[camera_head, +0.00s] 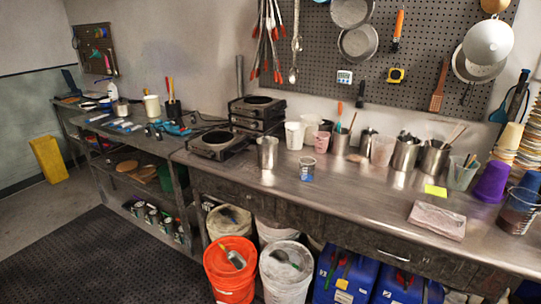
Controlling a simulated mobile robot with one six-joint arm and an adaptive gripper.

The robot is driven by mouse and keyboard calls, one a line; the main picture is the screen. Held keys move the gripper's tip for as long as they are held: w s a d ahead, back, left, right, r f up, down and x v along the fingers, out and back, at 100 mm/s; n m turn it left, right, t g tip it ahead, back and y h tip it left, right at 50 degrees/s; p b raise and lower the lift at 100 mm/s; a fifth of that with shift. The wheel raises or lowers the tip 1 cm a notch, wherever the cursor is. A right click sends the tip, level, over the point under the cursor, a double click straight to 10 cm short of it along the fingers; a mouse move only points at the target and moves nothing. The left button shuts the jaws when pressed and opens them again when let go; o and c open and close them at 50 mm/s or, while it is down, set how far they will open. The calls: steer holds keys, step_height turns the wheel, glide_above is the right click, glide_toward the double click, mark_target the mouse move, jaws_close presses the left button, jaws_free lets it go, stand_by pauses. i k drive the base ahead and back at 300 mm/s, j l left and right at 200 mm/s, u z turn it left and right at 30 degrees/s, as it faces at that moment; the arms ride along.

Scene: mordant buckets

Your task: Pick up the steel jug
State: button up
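A plain steel vessel that looks like the steel jug (267,153) stands upright on the metal workbench (330,195), near its front edge and right of the black burners. Whether it has a handle or spout is too small to tell. Several other steel containers stand further back, among them one holding utensils (405,155) and one beside it (434,160). My gripper is not in view.
A small blue-and-white can (306,169) stands right of the vessel. Black burners (218,144) sit to its left, and white cups (294,135) behind. An orange bucket (231,272) and a white bucket (286,275) stand below. The bench front centre is fairly clear.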

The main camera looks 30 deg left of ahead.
mark_target(267, 147)
steer(key=i+j+u, duration=0.2)
steer(key=i+j, duration=0.3)
steer(key=j, duration=0.15)
steer(key=i+j+u, duration=0.2)
steer(key=i+j, duration=0.4)
steer(key=i+j+u, duration=0.15)
steer(key=i+j, duration=0.3)
steer(key=i, duration=0.15)
steer(key=i+j+u, duration=0.2)
steer(key=i+j, duration=0.2)
steer(key=i, duration=0.2)
